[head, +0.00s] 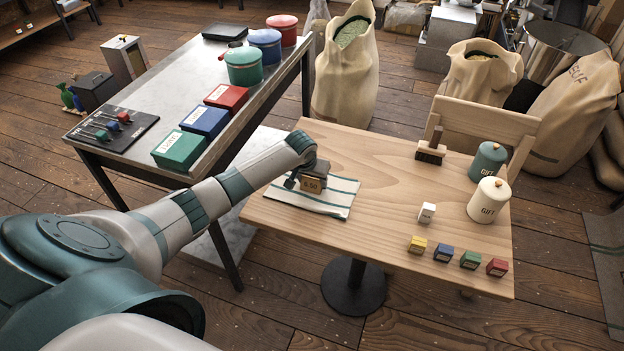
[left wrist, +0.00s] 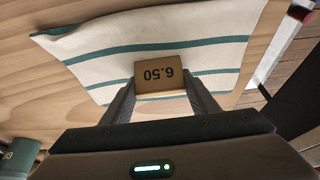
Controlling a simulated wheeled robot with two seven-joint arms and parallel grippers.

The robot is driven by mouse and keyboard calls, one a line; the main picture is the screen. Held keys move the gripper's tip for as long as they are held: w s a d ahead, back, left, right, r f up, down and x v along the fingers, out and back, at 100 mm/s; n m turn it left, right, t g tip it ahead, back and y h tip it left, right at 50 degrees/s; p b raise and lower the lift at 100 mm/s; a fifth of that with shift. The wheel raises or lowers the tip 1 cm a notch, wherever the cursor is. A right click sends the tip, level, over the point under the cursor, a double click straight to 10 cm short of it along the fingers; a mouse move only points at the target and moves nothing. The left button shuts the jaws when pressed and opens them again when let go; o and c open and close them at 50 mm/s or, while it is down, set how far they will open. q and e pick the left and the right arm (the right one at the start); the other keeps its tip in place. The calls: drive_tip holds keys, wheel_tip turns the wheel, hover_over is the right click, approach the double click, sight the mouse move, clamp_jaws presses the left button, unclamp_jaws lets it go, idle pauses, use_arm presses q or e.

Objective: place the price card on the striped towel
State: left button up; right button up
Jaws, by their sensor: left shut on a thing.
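The striped towel (head: 335,206), cream with green stripes, lies flat on the wooden table's left part. In the left wrist view the towel (left wrist: 110,62) spreads behind and around the card. The card is over the towel; I cannot tell whether its underside touches the cloth. My right gripper is not in view.
The wooden table (head: 385,165) also holds a brush (head: 431,152), a green canister (head: 487,162), a cream canister (head: 489,201), a white block (head: 427,212) and several coloured blocks (head: 443,252). A metal table (head: 185,93) with boxes and pots stands at the left. The wooden table's middle is clear.

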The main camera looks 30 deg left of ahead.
use_arm(q)
drive_tip(key=shift+f, duration=0.3)
drive_tip(key=shift+s+f, duration=0.1)
drive_tip(key=shift+s, duration=0.05)
drive_tip(key=o, duration=1)
drive_tip(key=shift+f, duration=0.15)
drive_tip(key=shift+d, duration=0.1)
drive_tip(key=shift+s, duration=0.1)
drive_tip(key=shift+r, duration=0.6)
drive_tip(key=v, duration=0.4)
drive_tip(key=b+v, duration=0.1)
drive_tip(key=v, duration=0.6)
drive_tip(key=shift+r, duration=0.5)
